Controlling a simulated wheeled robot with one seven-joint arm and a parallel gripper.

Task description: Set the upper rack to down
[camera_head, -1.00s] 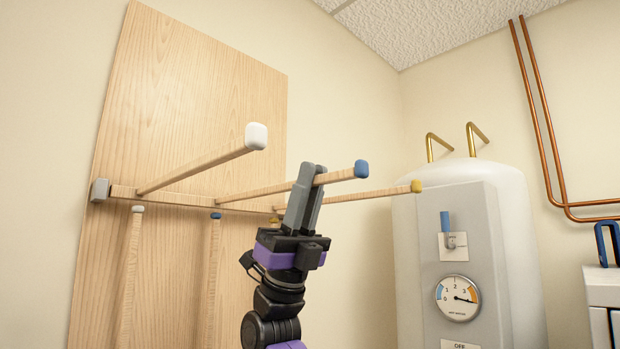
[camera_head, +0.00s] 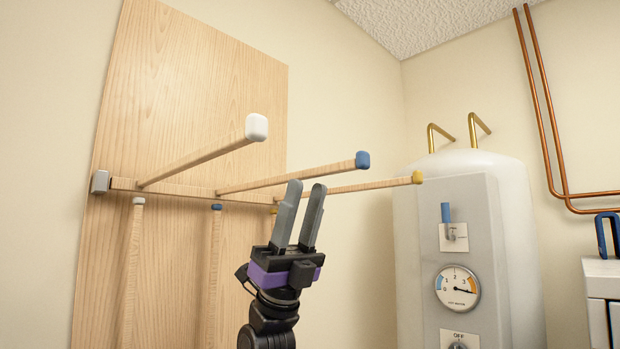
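The upper rack (camera_head: 168,189) is a wooden bar on a wood wall panel. Its three rods stick out from the wall and slope up a little toward their tips. The rods end in a white cap (camera_head: 256,127), a blue cap (camera_head: 362,160) and a yellow cap (camera_head: 417,177). My gripper (camera_head: 306,187) is open and empty, pointing up. Its fingertips are just below or in front of the blue-capped rod (camera_head: 300,178); whether they touch it I cannot tell.
Lower rods with white (camera_head: 138,201), blue (camera_head: 216,207) and yellow caps hang down along the wood panel (camera_head: 190,85). A white water heater (camera_head: 470,170) with a grey control panel stands on the right. Copper pipes (camera_head: 545,110) run down the right wall.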

